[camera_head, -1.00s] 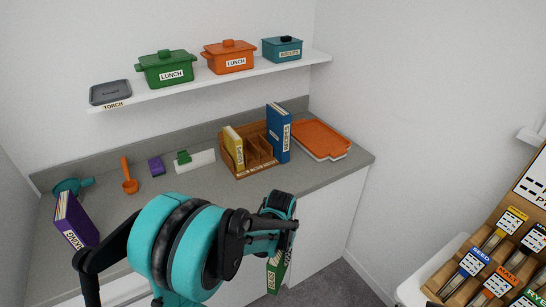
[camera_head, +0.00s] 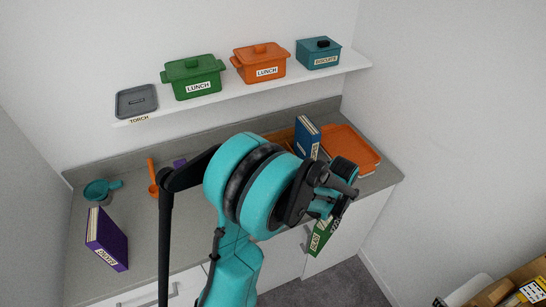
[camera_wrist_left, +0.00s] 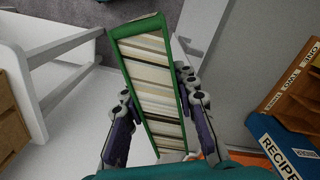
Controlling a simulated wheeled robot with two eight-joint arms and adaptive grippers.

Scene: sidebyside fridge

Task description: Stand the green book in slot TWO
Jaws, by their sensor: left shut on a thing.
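My left gripper (camera_wrist_left: 155,110) is shut on the green book (camera_wrist_left: 150,80), with a finger on each side of it. In the head view the book (camera_head: 320,235) hangs tilted in front of the counter's front edge, partly covered by my gripper. The wooden rack (camera_head: 283,136) is mostly hidden behind my left arm in the head view. In the wrist view the rack (camera_wrist_left: 285,110) is at the right, with a TWO label (camera_wrist_left: 290,77) on its edge, apart from the held book. The blue recipes book (camera_head: 307,138) stands at the rack's right end. My right gripper is not in view.
An orange tray (camera_head: 350,145) lies right of the rack. A purple book (camera_head: 107,240), a teal pot (camera_head: 97,192) and an orange scoop (camera_head: 152,175) are on the left counter. A shelf (camera_head: 230,95) with several containers hangs above.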

